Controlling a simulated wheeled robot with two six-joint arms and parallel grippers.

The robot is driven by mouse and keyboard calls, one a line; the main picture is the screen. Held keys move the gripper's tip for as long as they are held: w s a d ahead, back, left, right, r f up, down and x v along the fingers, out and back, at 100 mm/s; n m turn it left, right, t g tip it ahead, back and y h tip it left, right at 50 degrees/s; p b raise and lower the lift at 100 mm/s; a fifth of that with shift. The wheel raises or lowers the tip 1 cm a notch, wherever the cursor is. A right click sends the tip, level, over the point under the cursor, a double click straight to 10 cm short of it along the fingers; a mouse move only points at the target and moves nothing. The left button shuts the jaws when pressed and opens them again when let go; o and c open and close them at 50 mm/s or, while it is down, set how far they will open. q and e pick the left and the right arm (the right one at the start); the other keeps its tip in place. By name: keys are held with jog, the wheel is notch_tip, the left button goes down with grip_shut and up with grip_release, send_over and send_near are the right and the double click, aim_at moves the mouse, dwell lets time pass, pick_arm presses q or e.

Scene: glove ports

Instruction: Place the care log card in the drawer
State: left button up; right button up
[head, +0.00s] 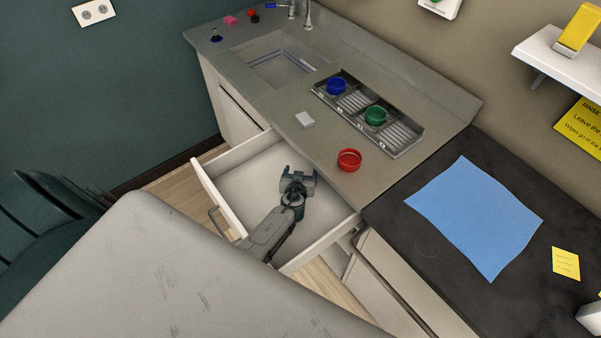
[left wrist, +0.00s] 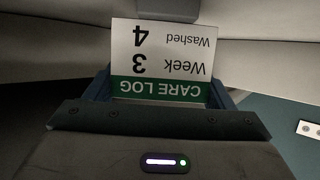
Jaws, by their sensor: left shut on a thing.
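The care log card (left wrist: 160,58) is white with a green "CARE LOG" band and the text "Week 3" and "Washed 4". It appears upside down in the left wrist view, between the fingers of my left gripper (head: 300,176), which is shut on it. In the head view this gripper is over the open drawer (head: 240,178), inside its walls. The card cannot be made out there. The drawer's pale floor shows no other thing. Whether the card touches the drawer floor, I cannot tell. My right gripper is not in view.
A metal tray (head: 400,138) holds a blue and a green cup. A blue cloth (head: 475,215) lies on the dark counter. A grey tabletop (head: 160,270) is in front.

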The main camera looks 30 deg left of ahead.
pick_arm(q)
jog(key=o, duration=1)
jog(key=shift+f, duration=0.15)
jog(key=shift+c, duration=0.2)
jog(key=shift+r+p, duration=0.4)
jog(key=shift+p, duration=0.05)
jog(key=b+v, duration=0.1)
jog(key=v, duration=1.1)
jog(key=shift+a+f, duration=0.1)
